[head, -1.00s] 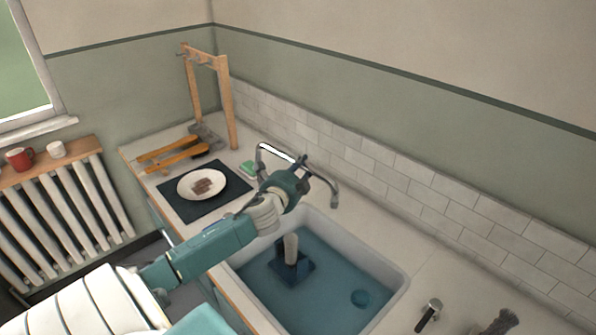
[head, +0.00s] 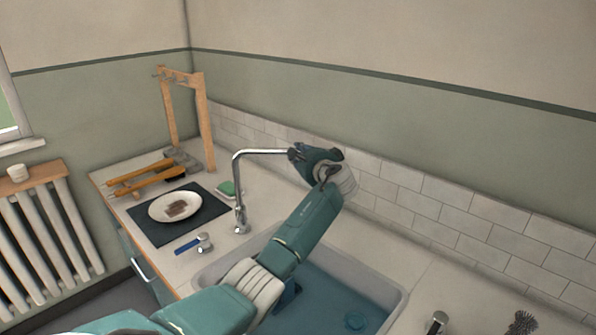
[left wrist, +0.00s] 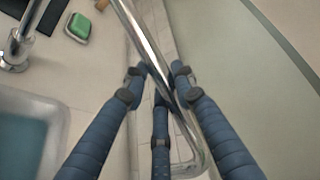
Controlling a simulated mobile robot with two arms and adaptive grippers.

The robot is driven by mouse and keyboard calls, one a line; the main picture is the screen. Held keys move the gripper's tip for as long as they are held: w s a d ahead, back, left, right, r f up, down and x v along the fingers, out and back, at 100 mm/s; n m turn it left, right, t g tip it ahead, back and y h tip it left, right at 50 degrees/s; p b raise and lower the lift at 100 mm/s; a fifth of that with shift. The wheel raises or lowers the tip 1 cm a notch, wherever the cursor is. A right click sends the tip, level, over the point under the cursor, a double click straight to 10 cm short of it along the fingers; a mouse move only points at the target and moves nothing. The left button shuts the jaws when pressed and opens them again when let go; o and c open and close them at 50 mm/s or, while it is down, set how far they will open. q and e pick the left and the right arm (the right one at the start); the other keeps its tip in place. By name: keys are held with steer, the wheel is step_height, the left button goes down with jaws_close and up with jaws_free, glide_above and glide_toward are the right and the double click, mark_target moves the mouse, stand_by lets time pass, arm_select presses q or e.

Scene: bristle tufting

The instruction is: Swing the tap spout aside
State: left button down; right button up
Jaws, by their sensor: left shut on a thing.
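The chrome tap stands on the counter between the dark mat and the sink. Its spout (head: 263,152) runs from the upright pipe to the right, toward the tiled wall. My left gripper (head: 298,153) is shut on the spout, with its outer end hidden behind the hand. In the left wrist view the spout (left wrist: 146,42) passes diagonally between the blue fingers of my left gripper (left wrist: 157,76) and bends near the bottom. The blue-ended tap lever (head: 188,245) is beside the tap's base.
The water-filled sink (head: 384,318) lies under my left forearm. A green sponge (head: 227,188) and a white plate (head: 158,212) on the dark mat (head: 158,236) sit to the left. A wooden rack (head: 205,125) stands behind them.

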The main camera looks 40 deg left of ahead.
arm_select(q)
steer(key=shift+w+a+n+g+b, duration=0.3)
steer(key=shift+w+a+b, duration=0.1)
steer(key=shift+b, duration=0.35)
steer(key=c, duration=1.4)
jaws_free()
steer(key=shift+a, duration=0.1)
steer(key=shift+s+d+r, duration=0.1)
steer(key=shift+s+d, duration=0.05)
steer(key=shift+d, duration=0.4)
steer(key=v, duration=1)
steer(key=shift+s+d, duration=0.2)
steer(key=shift+d, duration=0.15)
